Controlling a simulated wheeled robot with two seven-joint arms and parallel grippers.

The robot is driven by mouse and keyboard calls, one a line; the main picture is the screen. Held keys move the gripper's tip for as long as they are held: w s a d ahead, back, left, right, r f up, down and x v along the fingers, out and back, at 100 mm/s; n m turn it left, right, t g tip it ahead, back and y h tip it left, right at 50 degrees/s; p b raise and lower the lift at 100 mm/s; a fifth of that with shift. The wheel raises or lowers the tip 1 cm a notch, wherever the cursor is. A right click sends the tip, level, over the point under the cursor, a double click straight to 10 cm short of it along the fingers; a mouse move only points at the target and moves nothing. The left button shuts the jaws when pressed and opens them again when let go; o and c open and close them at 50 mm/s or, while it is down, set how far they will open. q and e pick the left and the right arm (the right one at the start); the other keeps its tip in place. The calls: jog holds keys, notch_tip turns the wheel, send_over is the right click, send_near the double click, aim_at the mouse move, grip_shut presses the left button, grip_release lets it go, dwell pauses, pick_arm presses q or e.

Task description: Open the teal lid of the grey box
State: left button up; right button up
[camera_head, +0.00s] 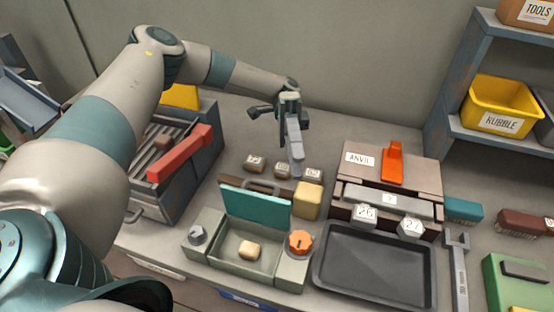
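The grey box (232,262) stands at the front middle of the table. Its teal lid (255,206) is open, raised along the rear edge and leaning slightly back, with a grey handle (262,186) at its top. A small beige block (249,250) lies inside the box. My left gripper (296,168) is behind and to the right of the lid, apart from it, pointing down near the small labelled blocks. Its fingers overlap in this view, so I cannot tell its opening. My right gripper is not in view.
A grey knob (196,233) and an orange knob (299,242) flank the box. A dark tray (375,265) and the anvil block (362,160) stand to the right. A case with a red handle (180,153) stands left. A yellow block (308,200) sits behind the box.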

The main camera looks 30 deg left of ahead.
pick_arm(q)
jog(key=d+r, duration=0.2)
jog(key=d, duration=0.2)
jog(key=shift+d+r, duration=0.4)
